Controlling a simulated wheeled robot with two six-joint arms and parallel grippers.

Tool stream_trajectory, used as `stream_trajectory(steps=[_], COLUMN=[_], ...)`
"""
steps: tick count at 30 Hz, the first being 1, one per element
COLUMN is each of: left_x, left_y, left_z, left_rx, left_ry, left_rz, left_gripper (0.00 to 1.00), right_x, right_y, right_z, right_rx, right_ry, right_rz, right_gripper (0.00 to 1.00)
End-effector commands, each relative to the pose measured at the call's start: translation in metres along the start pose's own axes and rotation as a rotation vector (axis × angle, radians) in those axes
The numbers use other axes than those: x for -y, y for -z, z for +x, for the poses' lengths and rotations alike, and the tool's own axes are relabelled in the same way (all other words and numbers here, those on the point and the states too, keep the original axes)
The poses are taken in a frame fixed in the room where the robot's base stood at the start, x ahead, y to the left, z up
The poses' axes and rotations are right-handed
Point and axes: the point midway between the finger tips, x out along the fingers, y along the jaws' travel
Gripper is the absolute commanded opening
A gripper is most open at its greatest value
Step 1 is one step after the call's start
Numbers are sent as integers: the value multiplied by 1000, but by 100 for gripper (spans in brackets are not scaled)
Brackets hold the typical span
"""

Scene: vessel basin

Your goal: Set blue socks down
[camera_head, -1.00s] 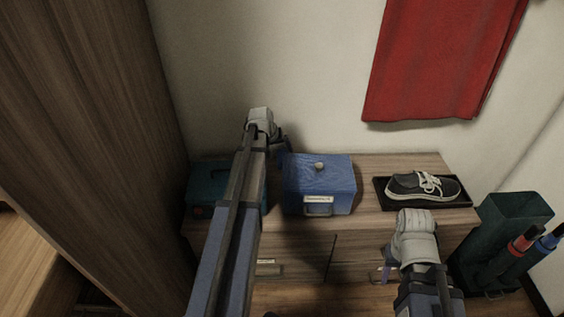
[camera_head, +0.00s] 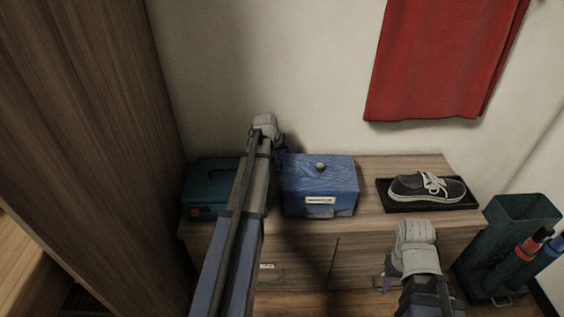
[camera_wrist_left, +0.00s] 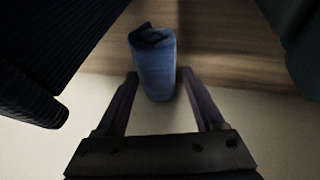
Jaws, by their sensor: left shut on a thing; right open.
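The blue socks (camera_wrist_left: 155,68) show in the left wrist view as an upright-looking roll between the two fingers of my left gripper (camera_wrist_left: 158,92), which is shut on them. Wooden cabinet top (camera_wrist_left: 222,45) shows beyond the roll; whether the roll touches it I cannot tell. In the head view my left gripper is mostly hidden behind its own arm, near the wall between the teal case and the blue box, and the socks cannot be made out. My right gripper (camera_head: 386,281) is open and empty in front of the cabinet, below the shoe tray.
The blue box (camera_head: 320,187) with a knob and label and the teal case (camera_head: 205,202) flank the left gripper closely. A shoe (camera_head: 427,187) sits on a black tray (camera_head: 396,207). A red cloth (camera_head: 440,60) hangs on the wall. A green bin (camera_head: 515,225) stands right.

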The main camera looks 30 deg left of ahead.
Motion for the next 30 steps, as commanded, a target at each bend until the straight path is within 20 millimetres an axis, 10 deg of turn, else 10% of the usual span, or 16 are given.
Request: stream_trajectory(steps=[14,30], left_x=[0,-8], left_y=[0,12], left_z=[0,-29], left_rx=[0,0], left_ry=[0,0], left_rz=[0,0], left_gripper=[8,8], right_x=[0,-4], right_y=[0,-2], right_z=[0,-32], right_rx=[0,2], right_ry=[0,-3], right_rz=[0,5], right_gripper=[50,50])
